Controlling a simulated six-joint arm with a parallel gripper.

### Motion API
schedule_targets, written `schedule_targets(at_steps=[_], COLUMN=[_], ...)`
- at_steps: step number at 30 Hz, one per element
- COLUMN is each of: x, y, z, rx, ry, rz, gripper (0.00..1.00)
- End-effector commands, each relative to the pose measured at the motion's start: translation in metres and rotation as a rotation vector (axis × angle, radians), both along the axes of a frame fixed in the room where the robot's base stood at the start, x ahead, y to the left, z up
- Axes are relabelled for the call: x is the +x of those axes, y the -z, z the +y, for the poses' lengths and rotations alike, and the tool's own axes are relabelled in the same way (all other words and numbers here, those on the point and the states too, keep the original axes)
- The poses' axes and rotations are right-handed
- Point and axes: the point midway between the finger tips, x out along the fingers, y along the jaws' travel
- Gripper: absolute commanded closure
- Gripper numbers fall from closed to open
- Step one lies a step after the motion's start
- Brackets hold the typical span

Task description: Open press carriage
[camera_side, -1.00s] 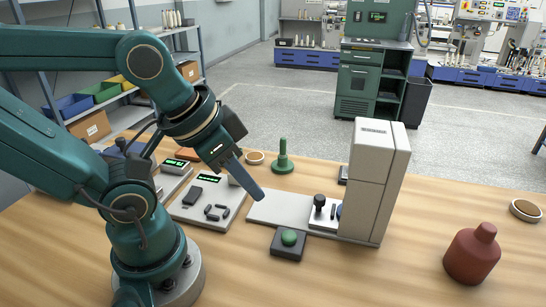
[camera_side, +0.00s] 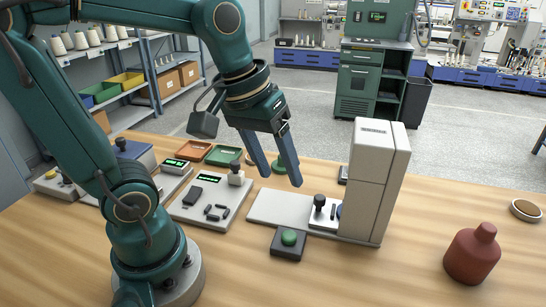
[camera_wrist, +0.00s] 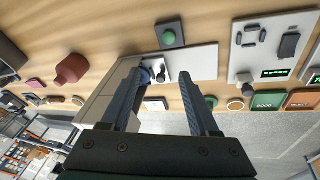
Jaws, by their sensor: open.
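The press is a tall light grey housing (camera_side: 371,185) on a flat grey base plate (camera_side: 276,208). A small carriage (camera_side: 325,214) with a black knob (camera_side: 320,200) sits at the housing's left foot, partly inside it. The carriage also shows in the wrist view (camera_wrist: 158,70), beside one finger. A green button on a dark box (camera_side: 289,238) stands in front of the plate. My gripper (camera_side: 283,183) is open and empty, above the plate and left of the knob. In the wrist view the two fingers (camera_wrist: 160,70) point towards the press, well apart.
A red-brown bottle (camera_side: 472,253) stands at right. A grey panel with a display (camera_side: 208,199) lies left of the plate. Green (camera_side: 223,155) and orange (camera_side: 189,150) trays lie behind it.

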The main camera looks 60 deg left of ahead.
Motion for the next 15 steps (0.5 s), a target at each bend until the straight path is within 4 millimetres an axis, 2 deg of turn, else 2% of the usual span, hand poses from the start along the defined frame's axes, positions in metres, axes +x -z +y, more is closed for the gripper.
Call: schedule_targets(at_steps=[8, 15], x=[0.059, 0.102], y=[0.015, 0.048], z=[0.020, 0.044], rx=[-0.212, -0.372], ry=[-0.433, -0.794], rz=[0.212, 0.392], gripper=[0.39, 0.39])
